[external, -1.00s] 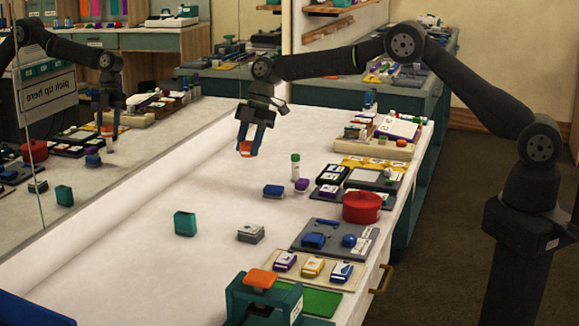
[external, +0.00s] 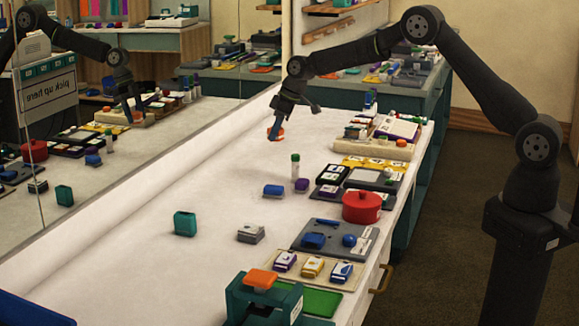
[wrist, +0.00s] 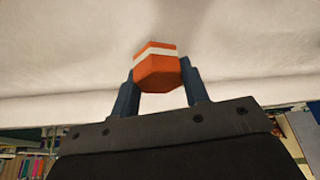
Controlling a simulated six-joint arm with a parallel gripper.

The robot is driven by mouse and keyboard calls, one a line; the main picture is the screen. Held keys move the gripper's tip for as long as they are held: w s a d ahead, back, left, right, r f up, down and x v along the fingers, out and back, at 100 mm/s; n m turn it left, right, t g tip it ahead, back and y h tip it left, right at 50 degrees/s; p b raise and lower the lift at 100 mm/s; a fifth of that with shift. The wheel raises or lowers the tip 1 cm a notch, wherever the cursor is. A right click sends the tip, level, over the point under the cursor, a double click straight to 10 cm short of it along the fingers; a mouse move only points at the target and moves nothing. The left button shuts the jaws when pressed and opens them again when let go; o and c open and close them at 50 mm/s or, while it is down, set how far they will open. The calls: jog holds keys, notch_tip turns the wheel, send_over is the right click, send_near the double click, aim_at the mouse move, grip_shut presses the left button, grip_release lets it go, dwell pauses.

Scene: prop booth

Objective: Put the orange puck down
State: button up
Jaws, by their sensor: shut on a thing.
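The orange puck (external: 275,133) is between the fingertips of my gripper (external: 279,124), at the back part of the white table (external: 150,255). In the wrist view the puck (wrist: 157,68) is orange with a white band and sits between the two blue fingers of my gripper (wrist: 158,88). My gripper is shut on it. In the external view the puck is low over the white surface; I cannot tell whether it touches it.
A green-capped tube (external: 295,166), a blue block (external: 273,190) and a purple block (external: 302,185) stand nearer the camera. A red round pot (external: 361,207) and several trays line the right edge. A mirror (external: 120,100) runs along the left. The white surface around the puck is clear.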

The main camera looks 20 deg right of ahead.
send_over(244, 177)
jog(key=d, duration=0.2)
jog(key=f, duration=0.5)
jog(key=shift+s+a+f, duration=0.2)
jog(key=shift+s+f, duration=0.15)
jog(key=shift+f, duration=2)
jog(key=shift+f, duration=0.2)
jog(key=o, duration=1)
jog(key=shift+r, duration=0.1)
jog(key=v, duration=1.2)
jog(key=shift+a+r, duration=0.1)
jog(key=shift+r, duration=0.05)
